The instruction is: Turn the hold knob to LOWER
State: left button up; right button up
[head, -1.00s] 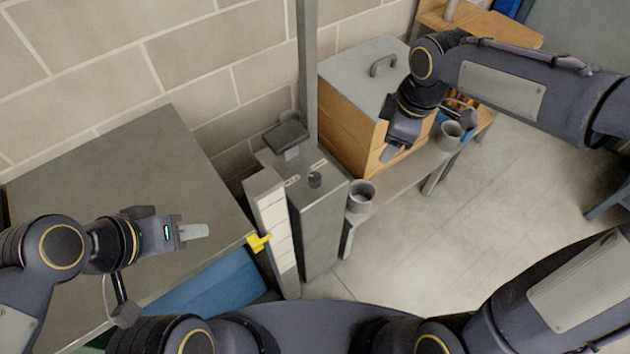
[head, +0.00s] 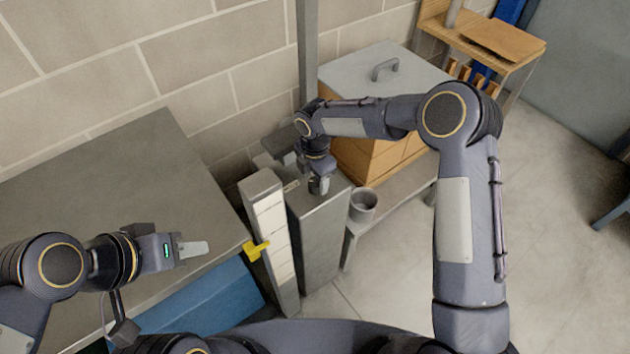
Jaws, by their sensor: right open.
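The grey pedestal (head: 318,235) stands in the middle, with a small pale label (head: 291,186) on its top. The dark round hold knob on that top is now hidden behind my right gripper (head: 318,186), which points down over its spot. The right gripper is open; whether its fingers are around the knob or just above it I cannot tell. The label's lettering is too small to read. My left gripper (head: 193,249) is at the left, beside the grey cabinet top and apart from the pedestal; its finger gap does not show.
A post with a white scale (head: 275,235) and a yellow pointer (head: 256,249) stands left of the pedestal. A grey upright (head: 307,50) rises behind it. A grey cup (head: 363,204) and a lidded wooden box (head: 375,150) are to the right. Open floor lies further right.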

jog(key=shift+f, duration=1.05)
jog(key=shift+c, duration=0.4)
jog(key=c, duration=0.9)
